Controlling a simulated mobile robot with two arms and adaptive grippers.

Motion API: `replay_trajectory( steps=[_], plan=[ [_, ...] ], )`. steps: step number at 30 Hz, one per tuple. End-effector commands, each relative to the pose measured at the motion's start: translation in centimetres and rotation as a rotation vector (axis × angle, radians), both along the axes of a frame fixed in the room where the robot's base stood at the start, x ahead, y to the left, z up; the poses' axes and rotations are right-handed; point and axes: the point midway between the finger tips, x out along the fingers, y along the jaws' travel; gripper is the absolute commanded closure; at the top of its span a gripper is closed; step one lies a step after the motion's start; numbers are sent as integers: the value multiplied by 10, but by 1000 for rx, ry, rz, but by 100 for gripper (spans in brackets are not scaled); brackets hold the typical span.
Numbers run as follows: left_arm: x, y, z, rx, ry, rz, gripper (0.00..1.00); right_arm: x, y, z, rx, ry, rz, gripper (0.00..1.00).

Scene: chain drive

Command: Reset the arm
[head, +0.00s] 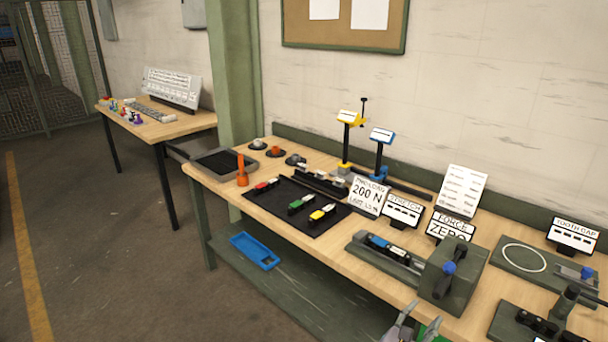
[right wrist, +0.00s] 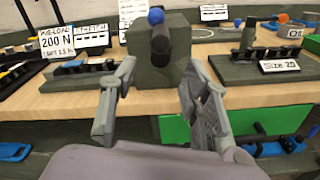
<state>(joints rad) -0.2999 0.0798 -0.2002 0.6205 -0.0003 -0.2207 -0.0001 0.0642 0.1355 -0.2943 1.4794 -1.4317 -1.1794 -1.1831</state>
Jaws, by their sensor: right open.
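My right gripper (head: 405,328) is at the bottom edge of the head view, in front of the bench's front edge. In the right wrist view my right gripper (right wrist: 157,78) has its two fingers spread wide apart with nothing between them. Beyond the fingers stands a dark green block (right wrist: 140,72) with a dark lever and a blue knob (right wrist: 155,16). The same block (head: 470,282) stands on the workbench (head: 330,255) in the head view. The gripper looks apart from the block. My left gripper is not in view.
A fixture with a blue piece (head: 388,248) lies left of the block. A black mat (head: 280,217) holds red, green and yellow pieces. A lower shelf carries a blue tray (head: 255,250). A green bin (right wrist: 265,118) sits below the bench top. Floor at left is clear.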

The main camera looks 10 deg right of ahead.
Motion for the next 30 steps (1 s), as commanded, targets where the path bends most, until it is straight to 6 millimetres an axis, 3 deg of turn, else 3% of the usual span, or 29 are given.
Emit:
replay_trajectory(
  steps=[4,8,12,14,18,21,25,30],
  plan=[
    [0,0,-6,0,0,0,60,-9,3,-64,133,52,30,57],
    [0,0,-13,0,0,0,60,-33,11,-156,366,110,43,57],
    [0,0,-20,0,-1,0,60,-79,26,-254,652,154,-4,57],
    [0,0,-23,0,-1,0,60,-103,34,-292,775,162,-45,57],
    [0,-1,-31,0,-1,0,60,-173,55,-373,1064,159,-194,57],
    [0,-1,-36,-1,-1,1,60,-230,72,-423,1263,125,-350,57],
    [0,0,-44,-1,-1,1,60,-311,93,-475,1496,29,-620,57],
    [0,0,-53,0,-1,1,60,-403,113,-513,1687,-170,-986,57]
  ],
)
